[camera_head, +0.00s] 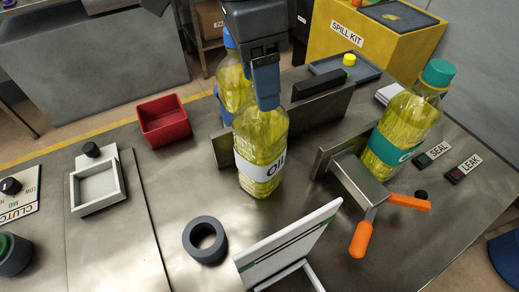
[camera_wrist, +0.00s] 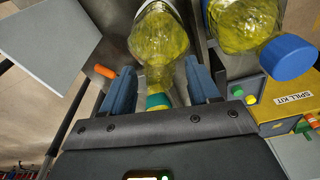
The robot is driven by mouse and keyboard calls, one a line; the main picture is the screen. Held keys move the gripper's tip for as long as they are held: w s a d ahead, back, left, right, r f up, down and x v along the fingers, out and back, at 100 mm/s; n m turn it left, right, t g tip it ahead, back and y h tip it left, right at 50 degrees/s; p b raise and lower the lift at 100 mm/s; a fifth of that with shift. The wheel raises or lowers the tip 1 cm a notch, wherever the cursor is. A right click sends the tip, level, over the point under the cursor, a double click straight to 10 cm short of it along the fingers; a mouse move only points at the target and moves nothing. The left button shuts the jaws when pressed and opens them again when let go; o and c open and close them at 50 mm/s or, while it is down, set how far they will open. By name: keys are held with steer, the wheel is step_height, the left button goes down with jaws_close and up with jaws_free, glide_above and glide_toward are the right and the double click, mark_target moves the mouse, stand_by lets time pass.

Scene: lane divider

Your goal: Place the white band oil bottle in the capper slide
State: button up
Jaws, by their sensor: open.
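The white band oil bottle (camera_head: 262,137), full of yellow oil and marked "OIL", stands upright in the middle of the bench. My gripper (camera_head: 266,100) is at its top and hides its cap in the head view. In the wrist view, my open gripper (camera_wrist: 160,88) has a finger on each side of a bottle's narrow neck and teal cap (camera_wrist: 158,101); this seems to be the same bottle. I cannot tell whether the fingers touch it. A white frame tray with a black knob (camera_head: 77,196) lies at left; I cannot tell if it is the capper slide.
A blue-capped bottle (camera_head: 232,88) stands close behind. A green-banded bottle (camera_head: 399,135) stands right, beside a metal bracket with orange handles (camera_head: 407,202). A low dark divider (camera_head: 318,105) runs behind. A red bin (camera_head: 163,121), grey ring (camera_head: 189,241) and white panel (camera_head: 287,243) surround the middle.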

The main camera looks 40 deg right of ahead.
steer(key=shift+d+f, duration=0.1)
steer(key=shift+f, duration=0.6)
steer(key=shift+s, duration=0.1)
steer(key=shift+c, duration=0.2)
jaws_close()
stand_by(0.6)
